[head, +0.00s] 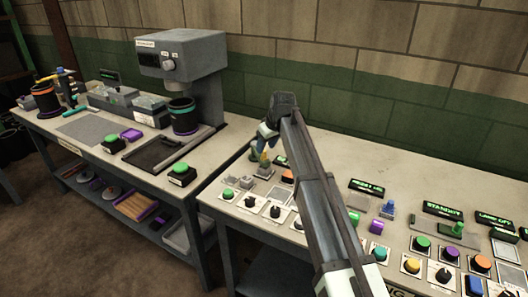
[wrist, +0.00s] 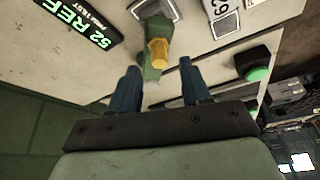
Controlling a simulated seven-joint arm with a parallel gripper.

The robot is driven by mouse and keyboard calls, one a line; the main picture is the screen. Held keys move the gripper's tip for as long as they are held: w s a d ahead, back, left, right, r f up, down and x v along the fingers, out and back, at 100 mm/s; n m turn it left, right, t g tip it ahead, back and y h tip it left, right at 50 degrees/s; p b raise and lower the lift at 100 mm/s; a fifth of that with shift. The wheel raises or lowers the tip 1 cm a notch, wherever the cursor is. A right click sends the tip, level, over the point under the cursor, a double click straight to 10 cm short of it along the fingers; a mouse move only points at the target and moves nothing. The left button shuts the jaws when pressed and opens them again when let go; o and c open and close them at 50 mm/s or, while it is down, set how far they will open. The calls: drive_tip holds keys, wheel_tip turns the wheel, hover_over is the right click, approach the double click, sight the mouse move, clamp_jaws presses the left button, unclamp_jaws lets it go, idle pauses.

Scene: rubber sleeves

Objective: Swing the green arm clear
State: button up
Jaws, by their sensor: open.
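The green arm (wrist: 151,73) is a small green piece with a ribbed yellow part (wrist: 158,52) on it, on the pale bench top in the wrist view. In the head view the green piece (head: 254,154) shows at the bench's back left, partly hidden by my arm. My gripper (wrist: 160,78) is open, with its two blue fingers apart on either side of the green piece and nothing visibly held. In the head view my gripper (head: 266,138) hangs just above the green piece. I cannot tell whether a finger touches it.
Several coloured buttons and knobs, such as a green button (head: 228,194), crowd the right bench. A grey machine (head: 184,62) stands on the left bench. The block wall runs behind.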

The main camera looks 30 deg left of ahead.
drive_tip(key=shift+x, duration=1.95)
drive_tip(key=shift+c, duration=0.3)
clamp_jaws()
